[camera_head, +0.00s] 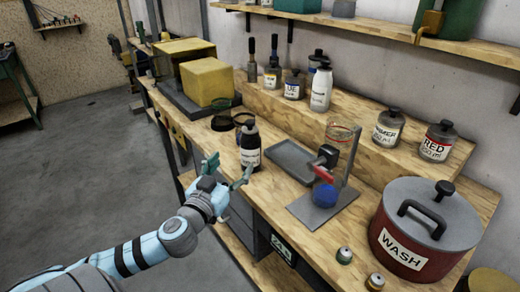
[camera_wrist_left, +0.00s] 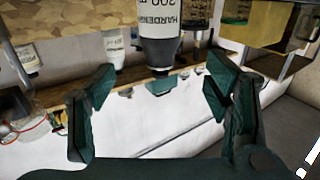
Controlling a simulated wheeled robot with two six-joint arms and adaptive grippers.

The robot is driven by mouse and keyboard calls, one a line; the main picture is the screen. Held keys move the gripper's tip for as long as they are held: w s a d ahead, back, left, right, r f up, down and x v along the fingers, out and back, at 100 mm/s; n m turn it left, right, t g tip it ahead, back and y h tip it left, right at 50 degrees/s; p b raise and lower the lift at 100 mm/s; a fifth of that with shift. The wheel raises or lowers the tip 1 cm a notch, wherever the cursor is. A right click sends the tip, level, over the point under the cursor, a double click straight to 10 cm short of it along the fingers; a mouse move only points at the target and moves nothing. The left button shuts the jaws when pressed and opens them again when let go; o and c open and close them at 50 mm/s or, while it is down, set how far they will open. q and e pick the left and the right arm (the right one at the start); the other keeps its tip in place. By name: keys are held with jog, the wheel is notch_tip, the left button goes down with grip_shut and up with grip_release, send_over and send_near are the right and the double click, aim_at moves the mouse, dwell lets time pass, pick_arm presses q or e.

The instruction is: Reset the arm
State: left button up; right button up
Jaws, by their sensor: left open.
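My left gripper (camera_head: 226,172) is open and empty in the head view, near the front edge of the wooden bench. Its two green fingers stand wide apart in the left wrist view (camera_wrist_left: 160,105). A dark bottle with a white label (camera_head: 250,147) stands on the bench just beyond the fingers. In the wrist view the bottle labelled HARDENER (camera_wrist_left: 160,38) appears upside down beyond the gap between the fingers, apart from them. My right gripper is in neither view.
A red WASH pot (camera_head: 425,225), a stand with a blue ball (camera_head: 325,195) and a grey tray (camera_head: 290,160) are on the bench (camera_head: 225,146). Several bottles stand on a raised step behind. A yellow block (camera_head: 207,82) sits at the far left. Floor is clear at left.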

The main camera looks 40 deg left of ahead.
pick_arm(q)
jog(key=s+f+n+g+y, duration=0.15)
jog(key=s+f+g, duration=0.3)
jog(key=f, duration=0.45)
jog(key=s+d+f+m+g+h, duration=0.2)
jog(key=s+d+f+g, duration=0.2)
jog(key=s+d+f, duration=0.4)
jog(key=s+d+f+m+g+h, duration=0.3)
jog(key=s+d+f+g, duration=0.3)
jog(key=s, duration=0.4)
notch_tip(320, 180, down, 22)
jog(key=s+a, duration=0.1)
jog(key=s, duration=0.2)
jog(key=s+f+g+p, duration=0.1)
jog(key=s+f, duration=0.9)
jog(key=s, duration=0.2)
jog(key=shift+s+a+g, duration=0.35)
jog(key=shift+a, duration=0.05)
jog(key=shift+f, duration=0.1)
